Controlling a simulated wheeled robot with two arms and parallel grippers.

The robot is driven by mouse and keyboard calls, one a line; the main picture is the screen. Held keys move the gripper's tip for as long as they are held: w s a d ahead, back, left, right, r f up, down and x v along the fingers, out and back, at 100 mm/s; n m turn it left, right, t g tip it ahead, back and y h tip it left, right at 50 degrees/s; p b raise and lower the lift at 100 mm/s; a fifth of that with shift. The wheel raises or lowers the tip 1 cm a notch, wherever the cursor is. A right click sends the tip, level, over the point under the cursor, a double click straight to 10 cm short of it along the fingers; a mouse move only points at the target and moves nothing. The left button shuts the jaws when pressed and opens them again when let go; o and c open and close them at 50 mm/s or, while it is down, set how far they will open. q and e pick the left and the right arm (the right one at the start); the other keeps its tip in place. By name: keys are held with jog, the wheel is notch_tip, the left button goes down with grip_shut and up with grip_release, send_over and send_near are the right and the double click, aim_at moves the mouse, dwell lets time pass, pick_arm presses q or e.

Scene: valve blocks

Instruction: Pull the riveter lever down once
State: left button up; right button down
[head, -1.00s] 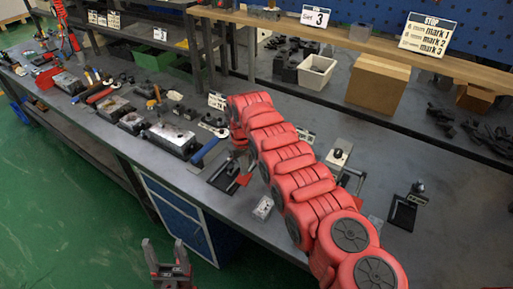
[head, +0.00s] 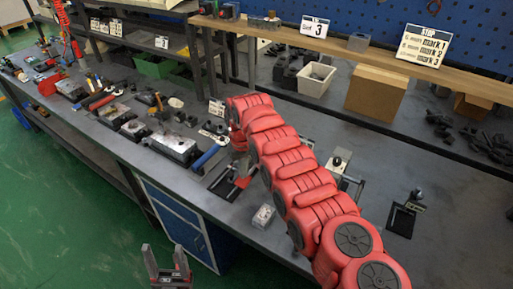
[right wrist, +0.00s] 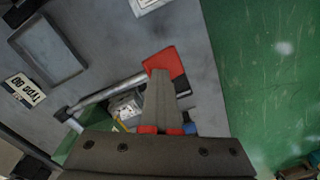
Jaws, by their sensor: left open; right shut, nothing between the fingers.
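The riveter lever looks to be the grey metal rod (right wrist: 105,95) with a red handle (right wrist: 168,64) in the right wrist view. My right gripper (right wrist: 160,74) is shut and empty, its fingertips overlapping the red handle in the picture; whether they touch it I cannot tell. In the head view, a red bar (head: 243,182) over a black frame shows beside my right arm, and the arm hides my right gripper and much of the riveter. My left gripper (head: 166,255) is open and empty, in front of the bench and over the green floor.
A row of metal blocks and tools runs along the bench (head: 330,240) to the left, with a blue handle (head: 208,157) near my right arm. A pale block (head: 263,215) sits by the front edge. A grey tray (right wrist: 48,50) lies near the lever.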

jog(key=r, duration=0.2)
jog(key=r+p, duration=0.1)
jog(key=r, duration=0.1)
jog(key=shift+w+d, duration=0.1)
jog(key=shift+d, duration=0.1)
notch_tip(320, 180, up, 8)
jog(key=p, duration=0.1)
jog(key=shift+p, duration=0.3)
jog(key=shift+a, duration=0.1)
